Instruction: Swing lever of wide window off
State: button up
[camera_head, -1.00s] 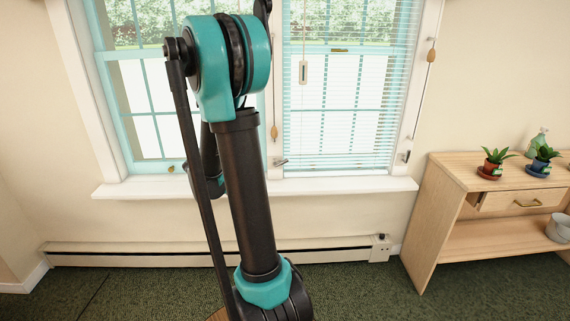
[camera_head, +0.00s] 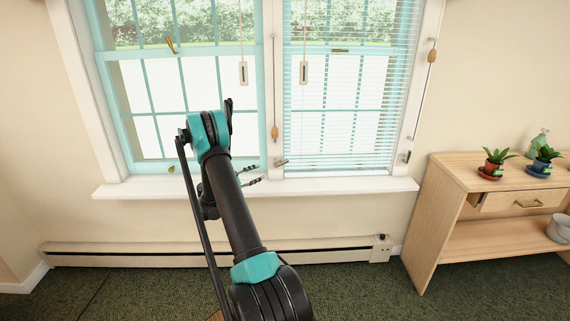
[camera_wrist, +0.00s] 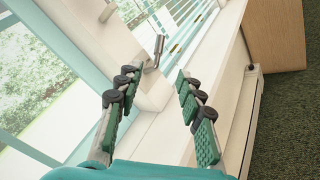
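The wide window (camera_head: 180,165) has a turquoise-framed left pane and a right pane behind white blinds. A small metal lever (camera_head: 281,162) sits low on the white post between them. In the wrist view the lever (camera_wrist: 157,50) stands out from the post, just beyond the fingertips and roughly between them. My gripper (camera_head: 258,174) is at sill height, left of this lever. In the wrist view my gripper (camera_wrist: 158,76) is open and empty, apart from the lever. A similar lever (camera_head: 407,157) is at the window's right edge. An orange-brown handle (camera_head: 170,45) shows on the left pane.
The white sill (camera_head: 340,185) runs under the window, close to my gripper. Cords with hanging pulls (camera_head: 243,72) hang before the panes. A baseboard heater (camera_head: 320,251) is below. A wooden shelf unit (camera_head: 430,215) with potted plants (camera_head: 495,161) stands right. The carpet between is clear.

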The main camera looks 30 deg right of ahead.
aim_at(283, 163)
jog(key=d, duration=0.5)
jog(key=w+d, duration=0.1)
jog(key=d, duration=1.1)
jog(key=shift+w+d+f, duration=0.1)
jog(key=shift+w+d, duration=0.15)
jog(key=shift+w, duration=0.1)
grip_shut()
